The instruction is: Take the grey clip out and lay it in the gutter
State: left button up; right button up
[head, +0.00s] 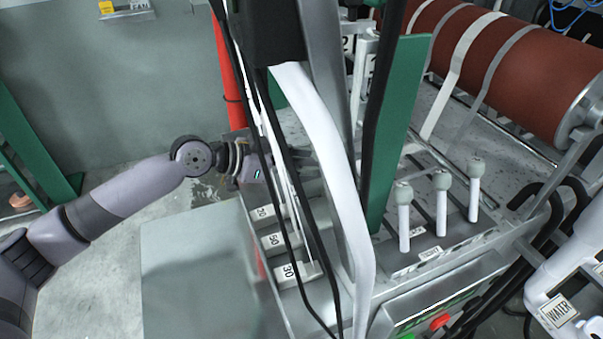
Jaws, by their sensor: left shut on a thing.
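My left gripper (262,170) reaches in from the left, above and beside the numbered blocks of the machine. Its fingers are partly hidden behind the black hoses and the white strip. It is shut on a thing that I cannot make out. I cannot pick out the grey clip for certain; it may be hidden at the fingers. I cannot tell which part is the gutter. My right gripper is not in view.
Black cables (287,150), a white strip (338,150) and a green upright plate (397,130) stand close to my left gripper. Several grey-topped levers (441,205) stand to the right. A red-brown roller (520,70) lies behind. A grey box (190,265) sits in front left.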

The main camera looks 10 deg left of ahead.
pick_arm(q)
jog(key=s+a+r+b, duration=0.1)
jog(key=s+a+b, duration=0.9)
jog(key=a, duration=0.5)
jog(key=shift+b, duration=0.45)
